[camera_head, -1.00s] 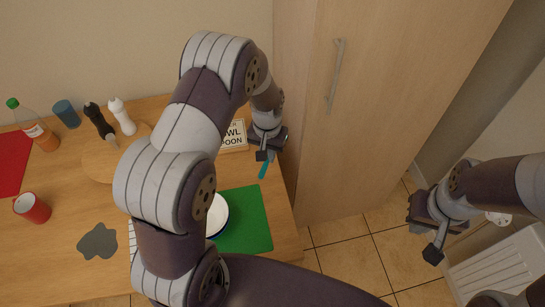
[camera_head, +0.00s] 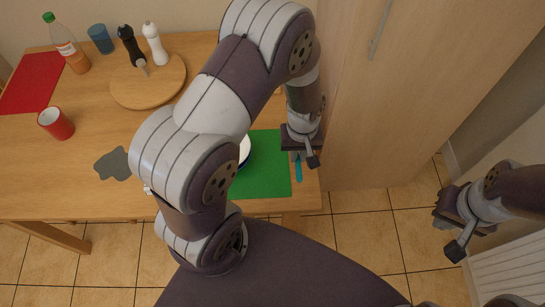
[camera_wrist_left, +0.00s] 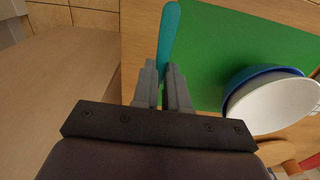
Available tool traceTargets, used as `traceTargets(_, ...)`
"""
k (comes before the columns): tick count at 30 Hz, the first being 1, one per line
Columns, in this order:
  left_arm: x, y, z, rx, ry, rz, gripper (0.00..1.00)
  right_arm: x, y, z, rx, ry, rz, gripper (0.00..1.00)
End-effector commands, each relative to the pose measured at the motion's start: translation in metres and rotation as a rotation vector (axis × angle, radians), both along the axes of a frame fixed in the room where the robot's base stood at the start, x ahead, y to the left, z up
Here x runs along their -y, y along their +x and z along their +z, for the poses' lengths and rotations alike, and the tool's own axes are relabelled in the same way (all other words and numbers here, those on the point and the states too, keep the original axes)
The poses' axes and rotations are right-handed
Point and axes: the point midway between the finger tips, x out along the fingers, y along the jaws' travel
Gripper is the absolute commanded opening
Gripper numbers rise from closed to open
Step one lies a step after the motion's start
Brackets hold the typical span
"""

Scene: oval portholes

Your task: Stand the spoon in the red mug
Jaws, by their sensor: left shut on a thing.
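The red mug (camera_head: 56,124) stands upright on the left part of the wooden table in the head view, its open top showing a pale inside. My left gripper (camera_head: 298,157) is at the table's right side, far from the mug, and is shut on the teal spoon (camera_head: 299,172). In the left wrist view the spoon (camera_wrist_left: 168,42) runs out from between the two grey fingers (camera_wrist_left: 163,88). Its other end is hidden by the gripper. My right gripper (camera_head: 452,232) hangs over the floor at the right, with no thing visible in it; its jaw opening is unclear.
A green mat (camera_head: 268,165) with a blue-rimmed white bowl (camera_wrist_left: 275,104) lies beside the spoon. A grey blotch (camera_head: 113,164) lies near the mug. A round board (camera_head: 125,97) with shakers, a blue cup (camera_head: 101,39), a bottle (camera_head: 66,45) and a red mat (camera_head: 30,84) are behind. A wooden cabinet (camera_head: 350,130) borders the right.

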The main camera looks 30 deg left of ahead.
Motion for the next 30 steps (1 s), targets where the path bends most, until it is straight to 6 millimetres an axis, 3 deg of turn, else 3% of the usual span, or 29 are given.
traceTargets(3,-0.036,-0.002,-0.020,-0.004,0.000,0.007,0.00,0.000,0.000,0.005,0.000,0.000,0.000,0.00)
traceTargets(9,-0.071,-0.002,-0.042,-0.001,-0.001,0.000,0.00,0.000,0.000,0.007,0.000,0.000,0.000,0.00)
traceTargets(18,-0.075,-0.001,-0.084,0.000,0.000,-0.004,0.00,0.000,0.000,0.008,0.000,0.000,0.000,0.00)
traceTargets(29,-0.075,-0.001,-0.090,0.001,0.000,-0.004,0.00,0.000,0.000,0.004,0.000,0.000,0.000,0.00)
traceTargets(30,-0.075,-0.001,-0.088,0.001,0.000,-0.004,0.26,0.000,0.000,0.006,0.000,0.000,0.000,0.00)
